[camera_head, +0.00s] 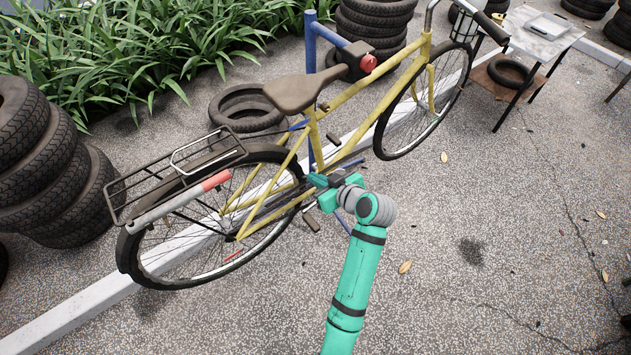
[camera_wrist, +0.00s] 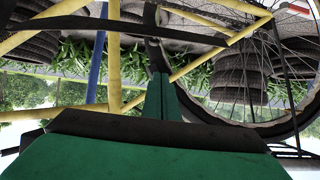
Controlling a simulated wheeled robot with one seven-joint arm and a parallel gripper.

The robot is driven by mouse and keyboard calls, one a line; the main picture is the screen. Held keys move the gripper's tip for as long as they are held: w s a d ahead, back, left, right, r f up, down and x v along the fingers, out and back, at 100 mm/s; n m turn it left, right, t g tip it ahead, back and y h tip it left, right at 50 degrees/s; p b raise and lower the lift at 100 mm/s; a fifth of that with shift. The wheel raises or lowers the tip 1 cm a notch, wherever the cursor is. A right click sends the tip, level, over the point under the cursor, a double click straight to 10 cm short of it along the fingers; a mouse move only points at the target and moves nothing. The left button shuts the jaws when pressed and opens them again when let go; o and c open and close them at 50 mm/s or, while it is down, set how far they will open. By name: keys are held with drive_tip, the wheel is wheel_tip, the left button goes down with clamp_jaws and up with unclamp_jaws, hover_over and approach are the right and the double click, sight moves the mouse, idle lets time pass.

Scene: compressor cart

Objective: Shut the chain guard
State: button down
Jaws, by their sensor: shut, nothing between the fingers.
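The yellow bicycle (camera_head: 344,97) is held upright on a blue stand (camera_head: 311,60). A long dark bar, which looks like the chain guard (camera_head: 284,211), runs low beside the rear wheel toward the crank; my gripper and wrist partly cover its front end. I cannot tell how far it stands open. My gripper (camera_head: 319,181) is shut and empty beside the frame near the crank. In the wrist view, the shut green fingers (camera_wrist: 160,98) point in among the frame tubes (camera_wrist: 115,60) and the spoked wheel. I cannot tell whether they touch anything.
The saddle (camera_head: 300,92) and rear rack (camera_head: 178,177) stand above my gripper's area. A pedal (camera_head: 311,222) sticks out just left of my wrist. Stacked tyres (camera_head: 48,165) stand at left, and a small table (camera_head: 537,38) at back right. The paving at right is mostly clear.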

hover_over(303, 185)
drive_tip(key=f, duration=0.4)
drive_tip(key=shift+w, duration=0.2)
drive_tip(key=shift+s+d+f, duration=0.55)
drive_tip(key=shift+s+f, duration=0.2)
drive_tip(key=shift+s, duration=0.05)
drive_tip(key=shift+s+d+f, duration=0.35)
drive_tip(key=shift+s+f, duration=0.1)
drive_tip(key=shift+f, duration=0.05)
drive_tip(key=shift+a+f, duration=0.1)
